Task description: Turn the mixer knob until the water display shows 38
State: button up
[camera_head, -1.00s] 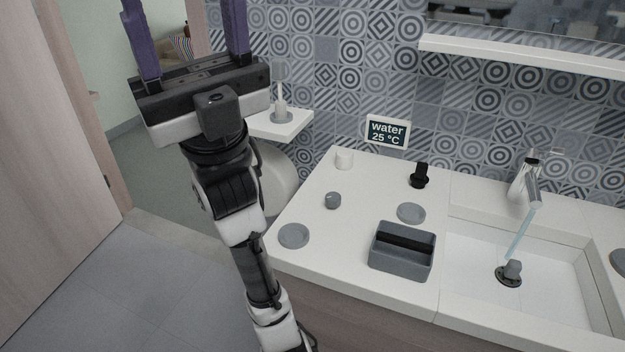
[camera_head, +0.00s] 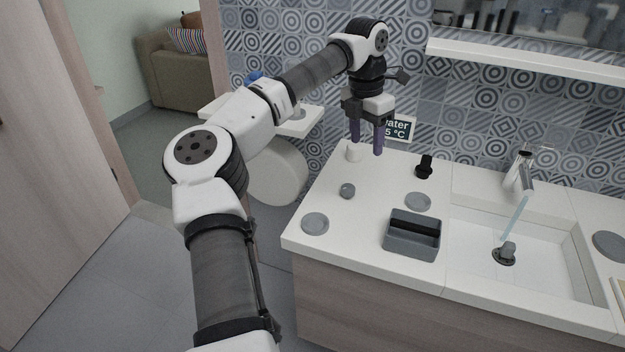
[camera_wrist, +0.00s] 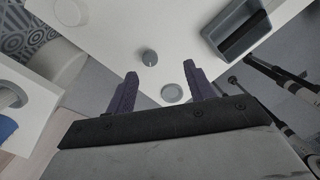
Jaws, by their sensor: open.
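The small grey round mixer knob (camera_head: 347,190) stands on the white counter. In the wrist view it shows as a grey knob (camera_wrist: 149,58) with a pale mark on its top. The water display (camera_head: 400,128) on the tiled wall is partly hidden by my gripper; only "ater" and "5 °C" can be read. My gripper (camera_head: 366,150) is open and empty, fingers pointing down, above the back left of the counter. It is behind and above the knob, apart from it. In the wrist view the knob lies beyond the gap between the purple fingers (camera_wrist: 160,82).
A white cup (camera_head: 354,156) stands close to the left fingertip in the picture. A grey tray (camera_head: 398,247), flat grey discs (camera_head: 315,223) (camera_head: 418,202) and a black stand (camera_head: 424,170) share the counter. Water runs from the faucet (camera_head: 520,172) into the sink at right.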

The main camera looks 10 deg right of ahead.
jog(key=shift+n+y, duration=0.3)
jog(key=shift+y, duration=0.3)
jog(key=a+f, duration=0.1)
jog(key=f, duration=0.3)
jog(key=f+p, duration=0.1)
jog(key=f, duration=0.4)
jog(key=w+a+f+p, duration=0.1)
jog(key=f, duration=0.3)
jog(key=shift+w+a+f, duration=0.1)
jog(key=shift+a+f, duration=0.25)
jog(key=c, duration=1)
